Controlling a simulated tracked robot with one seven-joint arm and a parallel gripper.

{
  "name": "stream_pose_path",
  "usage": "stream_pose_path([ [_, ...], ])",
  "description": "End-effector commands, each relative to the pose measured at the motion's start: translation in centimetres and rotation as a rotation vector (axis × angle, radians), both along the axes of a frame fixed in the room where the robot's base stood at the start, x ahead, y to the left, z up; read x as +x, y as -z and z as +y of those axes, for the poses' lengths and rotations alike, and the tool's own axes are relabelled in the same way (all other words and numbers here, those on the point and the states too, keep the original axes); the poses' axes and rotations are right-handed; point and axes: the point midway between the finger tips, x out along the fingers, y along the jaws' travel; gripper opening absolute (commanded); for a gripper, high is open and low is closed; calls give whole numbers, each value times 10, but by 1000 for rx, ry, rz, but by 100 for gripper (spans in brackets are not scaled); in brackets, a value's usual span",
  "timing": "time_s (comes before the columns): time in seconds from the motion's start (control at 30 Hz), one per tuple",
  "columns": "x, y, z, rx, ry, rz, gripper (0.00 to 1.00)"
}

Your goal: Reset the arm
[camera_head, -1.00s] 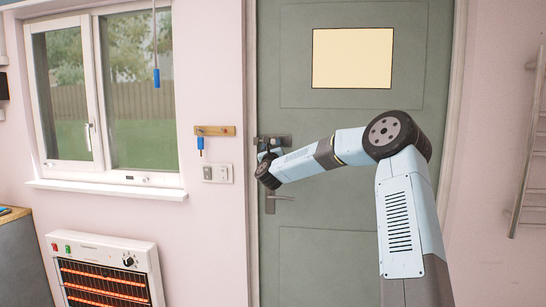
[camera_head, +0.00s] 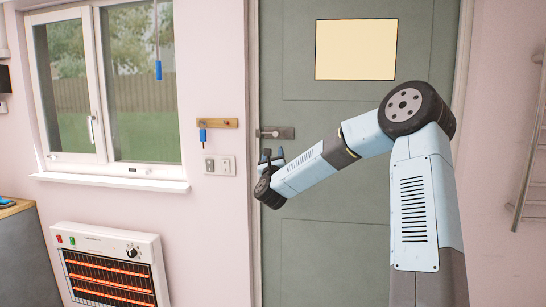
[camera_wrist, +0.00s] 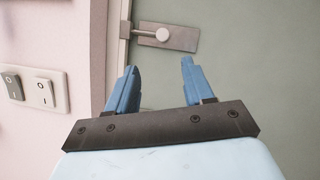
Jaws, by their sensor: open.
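My gripper (camera_head: 271,157) is at the left end of my bent arm, in front of the left side of the grey-green door. In the wrist view its two blue fingers (camera_wrist: 157,90) are spread apart with nothing between them. A metal latch (camera_head: 276,132) with a round knob sits on the door's left edge, just above the gripper in the head view. The latch also shows in the wrist view (camera_wrist: 180,39), beyond the fingertips and not touched by them. My wrist and forearm hide the part of the door where the handle is.
The door (camera_head: 330,260) fills the middle. Left of it are a light switch plate (camera_head: 220,166), a wooden key rack (camera_head: 217,123) with a blue-tagged hanging item, and a window (camera_head: 110,95). A glowing heater (camera_head: 110,265) stands low left. A towel rail (camera_head: 530,150) is at the right.

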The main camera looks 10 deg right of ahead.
Motion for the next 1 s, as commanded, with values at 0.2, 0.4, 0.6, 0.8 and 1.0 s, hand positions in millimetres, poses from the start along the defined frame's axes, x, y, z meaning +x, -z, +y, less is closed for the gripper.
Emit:
stream_pose_path([
  [0.2, 0, 0, 2, -4, -3, 2, 52],
  [0.4, -6, -2, 28, -155, -40, 74, 52],
  [0.6, -24, 2, 71, -506, -108, 231, 52],
  [0.8, -54, 9, 98, -871, -161, 375, 52],
  [1.0, -93, 14, 108, -1219, -205, 502, 52],
])
